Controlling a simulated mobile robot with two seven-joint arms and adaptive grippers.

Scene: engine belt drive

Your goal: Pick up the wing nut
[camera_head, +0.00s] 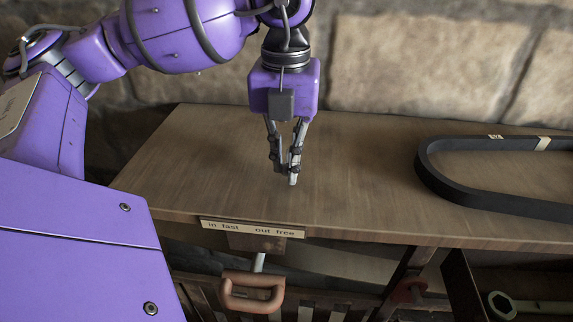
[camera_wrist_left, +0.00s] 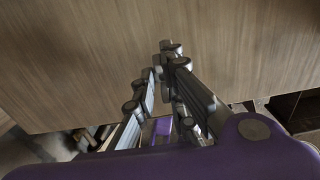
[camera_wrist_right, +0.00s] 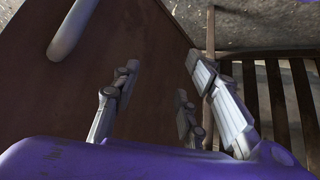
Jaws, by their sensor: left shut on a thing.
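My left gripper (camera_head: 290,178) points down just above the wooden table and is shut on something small. In the left wrist view its fingertips (camera_wrist_left: 170,48) meet over the bare wood. The wing nut lies mostly hidden between these fingers; only a little grey metal shows there, so its shape and tilt cannot be made out. I cannot tell whether it touches the tabletop. My right gripper (camera_wrist_right: 165,75) shows only in the right wrist view. Its fingers are apart and nothing is between them.
A black belt loop (camera_head: 432,180) lies at the right of the table (camera_head: 180,165). A label strip (camera_head: 252,229) reading "in fast out free" sits on the front edge above a reddish-brown handle (camera_head: 252,300). A wrench (camera_head: 502,305) lies at lower right. The tabletop around my left gripper is clear.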

